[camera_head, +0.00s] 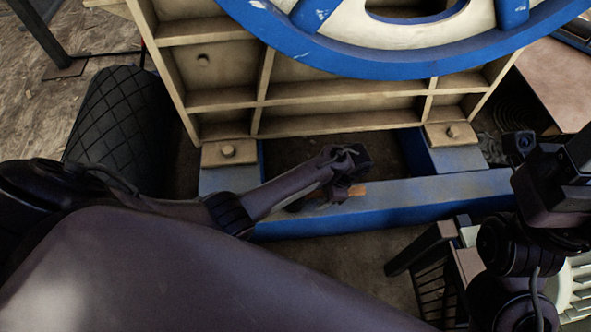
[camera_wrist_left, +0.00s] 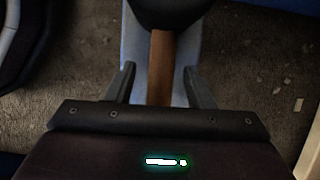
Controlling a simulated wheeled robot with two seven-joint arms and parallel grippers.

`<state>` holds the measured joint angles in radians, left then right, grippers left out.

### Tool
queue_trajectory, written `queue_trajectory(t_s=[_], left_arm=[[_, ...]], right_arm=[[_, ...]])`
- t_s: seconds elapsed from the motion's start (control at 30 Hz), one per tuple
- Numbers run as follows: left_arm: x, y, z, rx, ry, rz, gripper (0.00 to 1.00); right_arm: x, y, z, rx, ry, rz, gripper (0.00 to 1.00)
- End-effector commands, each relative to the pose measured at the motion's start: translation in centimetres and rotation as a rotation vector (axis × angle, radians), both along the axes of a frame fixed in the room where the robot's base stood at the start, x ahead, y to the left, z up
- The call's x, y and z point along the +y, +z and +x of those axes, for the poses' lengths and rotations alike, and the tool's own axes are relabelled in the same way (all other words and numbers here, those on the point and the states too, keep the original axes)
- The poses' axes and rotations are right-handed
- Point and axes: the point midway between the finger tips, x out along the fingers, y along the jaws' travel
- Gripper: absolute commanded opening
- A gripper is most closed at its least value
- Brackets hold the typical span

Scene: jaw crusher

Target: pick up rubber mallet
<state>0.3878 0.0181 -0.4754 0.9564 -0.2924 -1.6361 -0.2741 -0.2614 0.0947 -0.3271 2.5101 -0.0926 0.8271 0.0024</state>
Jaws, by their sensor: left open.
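The rubber mallet shows in the left wrist view as a brown handle (camera_wrist_left: 160,66) running up to a black head (camera_wrist_left: 166,12), which the top edge cuts off. It lies over the blue beam (camera_wrist_left: 186,45). My left gripper (camera_wrist_left: 159,72) is open, with one finger on each side of the handle and gaps between. In the head view the left gripper (camera_head: 342,190) is above the beam, and only a short brown piece of handle (camera_head: 357,189) shows beside it.
A cream ribbed machine frame (camera_head: 330,112) with a large blue wheel (camera_head: 340,58) stands behind the beam. A bolted foot (camera_head: 228,152) is left of my gripper. A black cylinder with a diamond pattern (camera_head: 115,125) is at the left. Dark bare ground (camera_head: 350,260) lies in front.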

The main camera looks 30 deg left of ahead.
Motion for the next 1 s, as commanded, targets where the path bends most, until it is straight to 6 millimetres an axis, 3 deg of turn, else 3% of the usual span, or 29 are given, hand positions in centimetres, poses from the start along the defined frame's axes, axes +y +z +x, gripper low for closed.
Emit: queue_trajectory(t_s=[0.23, 0.6, 1.0], left_arm=[[-0.02, -0.02, 0.01, -0.001, 0.0, -0.001, 0.47], [-0.02, -0.01, 0.02, -0.001, 0.0, -0.001, 0.0], [-0.03, 0.11, 0.07, -0.001, 0.0, 0.0, 0.0]], right_arm=[[0.01, -0.02, 0.02, 0.001, 0.0, 0.0, 0.61], [0.0, -0.02, 0.03, 0.002, 0.0, -0.001, 0.61], [-0.02, -0.01, 0.05, 0.002, -0.001, 0.002, 0.61]])
